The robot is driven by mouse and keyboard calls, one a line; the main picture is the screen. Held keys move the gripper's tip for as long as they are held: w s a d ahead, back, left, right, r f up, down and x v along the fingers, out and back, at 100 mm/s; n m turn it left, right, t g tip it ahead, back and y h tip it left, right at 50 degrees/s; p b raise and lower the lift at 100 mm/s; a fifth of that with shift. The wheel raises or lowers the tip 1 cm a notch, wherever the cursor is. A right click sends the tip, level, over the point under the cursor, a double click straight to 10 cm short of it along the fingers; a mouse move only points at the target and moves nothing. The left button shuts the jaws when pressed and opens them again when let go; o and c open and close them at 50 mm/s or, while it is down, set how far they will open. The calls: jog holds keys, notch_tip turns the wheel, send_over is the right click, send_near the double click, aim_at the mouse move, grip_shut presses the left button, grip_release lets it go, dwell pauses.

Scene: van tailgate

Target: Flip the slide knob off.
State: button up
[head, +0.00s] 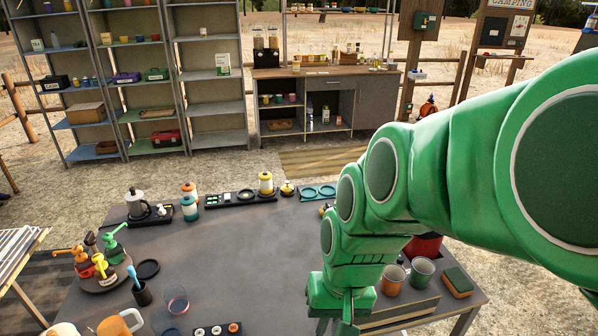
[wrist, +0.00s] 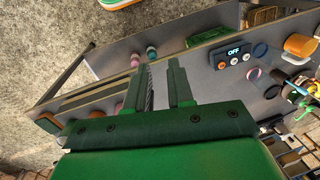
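A small dark control panel (head: 218,330) with several round knobs, one of them orange, lies at the front edge of the dark table in the head view. In the wrist view this looks like the panel (wrist: 234,54) with a lit "OFF" sign and a row of small knobs. I cannot tell which part is the slide knob. My gripper (head: 338,318) points down over the front right of the table, right of the panel and apart from it. In the wrist view my gripper (wrist: 162,78) has its two fingers apart with nothing between them.
A dark strip (head: 240,198) with pale switches lies at the table's back edge. An orange mug (head: 115,324) and a glass (head: 176,300) stand left of the panel. Two cups (head: 422,271) and a sponge (head: 457,281) are right of my gripper. The table's middle is clear.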

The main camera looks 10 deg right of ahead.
jog(key=w+m+t, duration=0.1)
jog(key=w, duration=0.2)
jog(key=w+f+m+t+y, duration=0.1)
jog(key=w, duration=0.3)
jog(key=w+a+f+m+t, duration=0.1)
jog(key=w, duration=0.3)
jog(key=shift+w+y, duration=0.2)
jog(key=shift+y, duration=0.2)
grip_shut()
jog(key=w+d+f+m+t, duration=0.25)
jog(key=w+d+m, duration=0.2)
jog(key=w, duration=0.55)
jog(key=w+d+f+m+t+h, duration=0.1)
jog(key=w+d+f+m, duration=0.1)
jog(key=d, duration=0.4)
jog(key=w+d+f+m+t+h, duration=0.1)
jog(key=w+d+f+m+h, duration=0.1)
jog(key=d+m, duration=0.3)
jog(key=w+d+f+m+t+h, duration=0.1)
jog(key=w+d+f+m+h, duration=0.1)
jog(key=d, duration=0.7)
jog(key=w+f+m, duration=0.1)
jog(key=w+m, duration=0.1)
jog(key=shift+w+d+f+t, duration=0.25)
jog(key=shift+w+f+t, duration=0.05)
jog(key=shift+w+t, duration=0.05)
